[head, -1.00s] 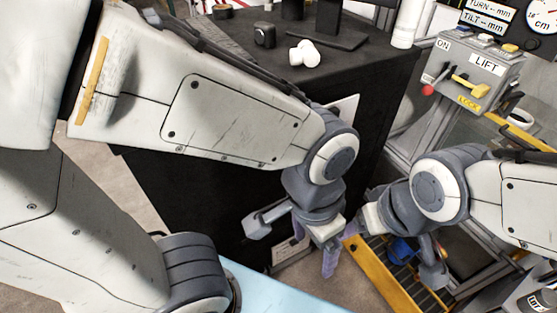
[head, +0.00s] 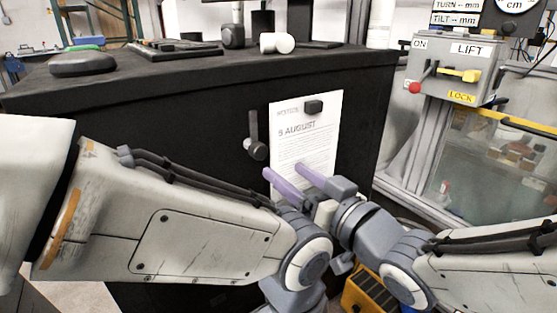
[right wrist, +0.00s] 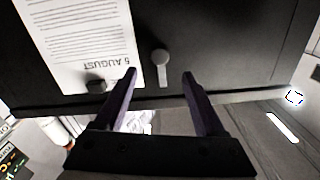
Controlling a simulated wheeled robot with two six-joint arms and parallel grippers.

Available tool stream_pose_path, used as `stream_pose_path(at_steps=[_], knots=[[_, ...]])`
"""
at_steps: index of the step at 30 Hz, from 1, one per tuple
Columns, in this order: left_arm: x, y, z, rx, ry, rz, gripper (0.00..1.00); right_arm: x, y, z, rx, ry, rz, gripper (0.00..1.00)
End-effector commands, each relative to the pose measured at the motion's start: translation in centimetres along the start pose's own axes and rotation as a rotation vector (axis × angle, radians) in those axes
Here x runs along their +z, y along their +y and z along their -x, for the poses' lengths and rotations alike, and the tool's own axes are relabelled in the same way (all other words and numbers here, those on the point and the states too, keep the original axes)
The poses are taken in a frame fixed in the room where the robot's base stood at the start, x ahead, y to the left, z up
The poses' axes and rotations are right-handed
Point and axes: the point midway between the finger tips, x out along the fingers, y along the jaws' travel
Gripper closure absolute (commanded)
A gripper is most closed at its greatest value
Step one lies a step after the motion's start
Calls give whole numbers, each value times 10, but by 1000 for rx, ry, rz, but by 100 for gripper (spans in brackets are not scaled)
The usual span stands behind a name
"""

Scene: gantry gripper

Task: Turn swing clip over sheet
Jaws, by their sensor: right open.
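The swing clip (head: 254,135) is a dark lever with a round knob at its lower end, on the black cabinet's front. It stands upright to the left of the white sheet (head: 305,145), apart from it. In the right wrist view, which is upside down, the clip (right wrist: 161,68) lies beyond and between my right gripper's purple fingers, and the sheet (right wrist: 80,40) is to the left. My right gripper (head: 283,172) is open and empty, below the clip and in front of the sheet's lower part in the head view. My left gripper's fingers cannot be made out.
A small black block (head: 314,106) sits on the sheet's top edge. The black cabinet (head: 180,110) carries a white cylinder (head: 277,43) and dark items on top. A grey lift box (head: 455,68) stands at the right. My left forearm crosses low in front of the cabinet.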

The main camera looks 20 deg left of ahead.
Motion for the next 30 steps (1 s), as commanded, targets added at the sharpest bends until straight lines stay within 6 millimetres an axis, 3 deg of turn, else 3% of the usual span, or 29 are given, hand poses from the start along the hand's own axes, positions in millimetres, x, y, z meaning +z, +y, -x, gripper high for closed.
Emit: stream_pose_path(at_steps=[6,12,18,30], knots=[[-2,2,30,0,1,0,16,-5,-1,-23,2,-9,-1,28],[-1,2,20,0,0,0,16,1,0,-64,1,-3,1,28],[-1,2,20,0,0,0,16,0,0,-91,3,-4,2,28],[-1,2,20,0,0,0,16,0,0,-100,3,-3,1,28]])
